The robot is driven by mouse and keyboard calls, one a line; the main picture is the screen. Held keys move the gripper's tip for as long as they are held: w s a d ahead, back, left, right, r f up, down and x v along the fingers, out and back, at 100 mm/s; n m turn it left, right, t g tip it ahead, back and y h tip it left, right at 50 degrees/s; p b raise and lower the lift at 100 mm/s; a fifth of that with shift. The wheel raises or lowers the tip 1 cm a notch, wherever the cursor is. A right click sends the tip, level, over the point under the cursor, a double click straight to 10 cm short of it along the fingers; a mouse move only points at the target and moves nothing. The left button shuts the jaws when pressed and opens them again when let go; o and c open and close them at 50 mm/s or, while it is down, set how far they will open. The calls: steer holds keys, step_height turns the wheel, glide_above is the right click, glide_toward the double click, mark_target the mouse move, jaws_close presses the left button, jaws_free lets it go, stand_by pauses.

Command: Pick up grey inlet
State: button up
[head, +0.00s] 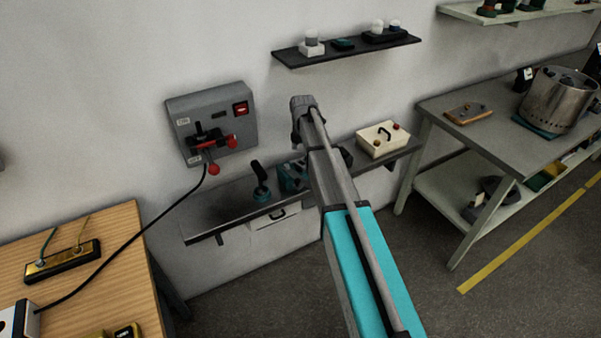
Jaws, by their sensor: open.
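My gripper (302,118) is at the far end of my raised arm, in front of the wall between the upper and lower shelves. It is open; its fingers are hard to make out, and I see nothing held in it. I cannot tell for sure which thing is the grey inlet. A grey wall box (238,120) with red-knobbed levers and a red switch is left of my gripper, apart from it. A small white and grey piece (312,43) stands on the upper shelf above my gripper. My arm hides part of the lower shelf.
The dark upper shelf (350,50) and lower shelf (200,228) jut from the wall. A cream box (381,138) is on the lower shelf. A black cable (128,228) hangs from the wall box to the wooden table (122,222). A grey workbench (440,110) with a metal pot (558,100) stands right.

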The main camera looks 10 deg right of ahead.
mark_target(303, 162)
steer(key=shift+f, duration=0.15)
stand_by(0.3)
steer(key=shift+f+b, duration=2.5)
steer(key=shift+b, duration=0.1)
steer(key=shift+s, duration=0.1)
steer(key=c, duration=1.1)
steer(key=shift+r, duration=0.25)
step_height(303, 162, up, 2)
steer(key=p, duration=0.2)
steer(key=shift+p, duration=0.35)
steer(key=s+r+p, duration=0.1)
steer(key=r+p, duration=0.1)
steer(key=s+r+p, duration=0.3)
steer(key=r+p, duration=0.1)
steer(key=shift+s+r+p, duration=0.3)
steer(key=shift+s+r, duration=0.05)
steer(key=shift+s, duration=0.05)
steer(key=shift+c, duration=0.5)
steer(key=s+r+p, duration=0.3)
steer(key=s+r, duration=0.1)
steer(key=s, duration=0.5)
steer(key=shift+p, duration=0.4)
